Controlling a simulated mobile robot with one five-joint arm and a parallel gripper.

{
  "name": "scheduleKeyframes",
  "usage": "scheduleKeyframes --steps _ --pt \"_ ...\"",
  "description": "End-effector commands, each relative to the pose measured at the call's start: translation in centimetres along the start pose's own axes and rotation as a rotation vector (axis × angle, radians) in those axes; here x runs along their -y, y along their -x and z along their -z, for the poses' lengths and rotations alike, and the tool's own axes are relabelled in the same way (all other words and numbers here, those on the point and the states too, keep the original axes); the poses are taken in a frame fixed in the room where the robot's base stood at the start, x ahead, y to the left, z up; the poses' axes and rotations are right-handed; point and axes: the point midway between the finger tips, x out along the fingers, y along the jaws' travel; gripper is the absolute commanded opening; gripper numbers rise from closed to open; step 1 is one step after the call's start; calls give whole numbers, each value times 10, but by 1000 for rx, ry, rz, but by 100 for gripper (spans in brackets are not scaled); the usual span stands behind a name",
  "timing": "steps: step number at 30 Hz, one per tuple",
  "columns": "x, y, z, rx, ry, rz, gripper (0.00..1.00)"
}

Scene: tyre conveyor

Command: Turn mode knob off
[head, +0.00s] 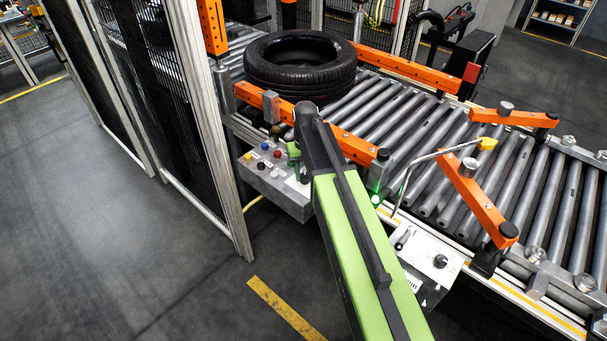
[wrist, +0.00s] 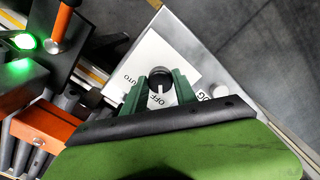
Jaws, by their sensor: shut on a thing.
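The mode knob (wrist: 160,74) is black and round, on a white label (wrist: 190,62) in the wrist view. A pale mark on the knob appears to point toward OFF. My gripper (wrist: 160,85) has its two green fingers on either side of the knob, shut on it. In the head view my gripper (head: 295,154) is at the right part of the grey control box (head: 262,184); my arm hides the knob there.
Red, yellow and other buttons (head: 265,152) sit left of my gripper on the box. A black tyre (head: 300,65) lies on the roller conveyor (head: 430,150) behind. Orange guide rails (head: 350,146) and a mesh fence (head: 185,90) stand close by. A second panel (head: 428,256) is at the right.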

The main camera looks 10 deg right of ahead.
Motion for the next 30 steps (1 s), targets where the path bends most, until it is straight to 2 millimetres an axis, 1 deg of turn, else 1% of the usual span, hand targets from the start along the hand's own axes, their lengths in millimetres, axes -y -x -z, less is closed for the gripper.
scheduleKeyframes --steps 6,19,20,21,24,25,30 --pt "0 0 0 -1 48 -1 0" --pt "0 0 1 -2 58 -1 0" --pt "0 0 1 -2 58 -1 35" --pt "0 0 1 -2 58 -1 40" --pt "0 0 0 -2 58 0 53" --pt "0 0 0 -2 58 0 56" --pt "0 0 0 -1 57 0 56"
